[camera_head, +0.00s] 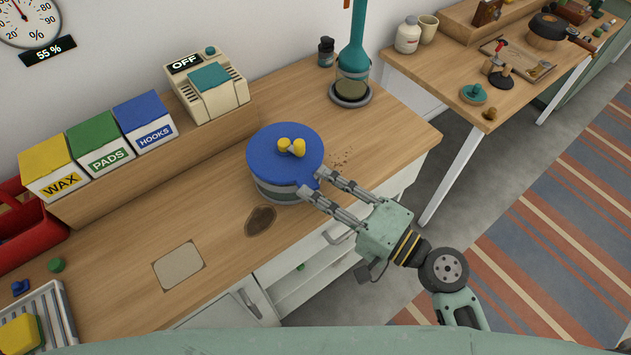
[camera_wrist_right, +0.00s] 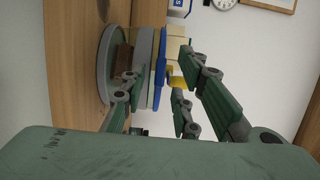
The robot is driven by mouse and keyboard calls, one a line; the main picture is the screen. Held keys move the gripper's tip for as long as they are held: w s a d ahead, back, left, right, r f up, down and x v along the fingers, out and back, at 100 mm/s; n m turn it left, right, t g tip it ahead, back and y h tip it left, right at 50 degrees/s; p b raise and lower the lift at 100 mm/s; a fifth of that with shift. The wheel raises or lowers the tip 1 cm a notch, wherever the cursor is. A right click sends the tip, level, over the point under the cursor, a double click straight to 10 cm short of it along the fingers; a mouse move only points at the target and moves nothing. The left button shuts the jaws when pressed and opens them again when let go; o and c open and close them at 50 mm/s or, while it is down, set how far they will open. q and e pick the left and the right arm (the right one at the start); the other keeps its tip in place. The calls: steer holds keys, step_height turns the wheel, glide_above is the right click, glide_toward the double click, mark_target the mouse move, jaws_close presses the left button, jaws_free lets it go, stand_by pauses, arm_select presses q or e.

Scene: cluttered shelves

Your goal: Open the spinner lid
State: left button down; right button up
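The spinner is a round grey and pale bowl (camera_head: 277,190) on the wooden counter. Its flat blue lid (camera_head: 262,152) covers the top, with a yellow knob (camera_head: 291,147) in the middle and a blue tab (camera_head: 309,186) at the front right. My right gripper (camera_head: 312,183) reaches in from the right, its fingers spread with the tab between the tips. In the right wrist view the lid (camera_wrist_right: 159,70) appears edge-on between the separated fingers (camera_wrist_right: 155,95). Whether a finger touches the tab cannot be told. My left gripper is out of view.
A teal-topped vessel (camera_head: 353,60) and a dark jar (camera_head: 326,52) stand behind the spinner. A beige device (camera_head: 206,85) and labelled boxes (camera_head: 98,140) line the back shelf. A dark patch (camera_head: 261,221) lies in front. The counter left of the spinner is mostly clear.

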steer(key=shift+x, duration=0.8)
jaws_close()
steer(key=shift+f, duration=0.1)
